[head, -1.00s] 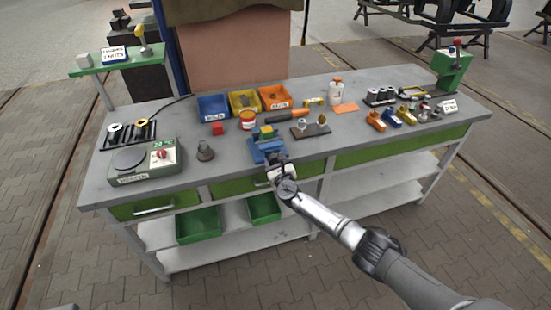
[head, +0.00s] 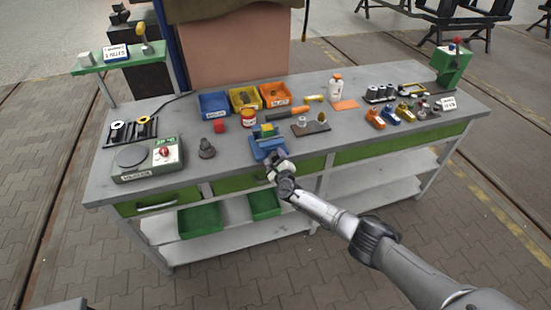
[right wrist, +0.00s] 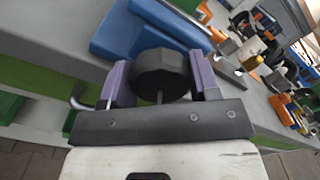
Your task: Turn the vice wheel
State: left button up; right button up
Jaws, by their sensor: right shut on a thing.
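The blue vice (head: 268,148) stands at the front edge of the grey workbench, with a yellow and green piece (head: 267,130) at its top. Its dark, faceted wheel (right wrist: 160,73) faces the front. My right gripper (head: 279,158) is at the front of the vice. In the right wrist view its two purple fingers lie on either side of the wheel, shut on it. The vice's blue body (right wrist: 150,32) shows just beyond the wheel. The gripper covers most of the wheel in the head view. My left gripper is not in view.
Several bins stand behind. A cooker-like box (head: 147,160) is at left.

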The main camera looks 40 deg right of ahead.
jog(key=shift+f, duration=0.1)
jog(key=o, duration=0.9)
jog(key=shift+s+a+p, duration=0.1)
jog(key=shift+s+p, duration=0.2)
jog(key=shift+p, duration=0.05)
jog(key=shift+p+v, duration=2.4)
jog(key=shift+v, duration=4.2)
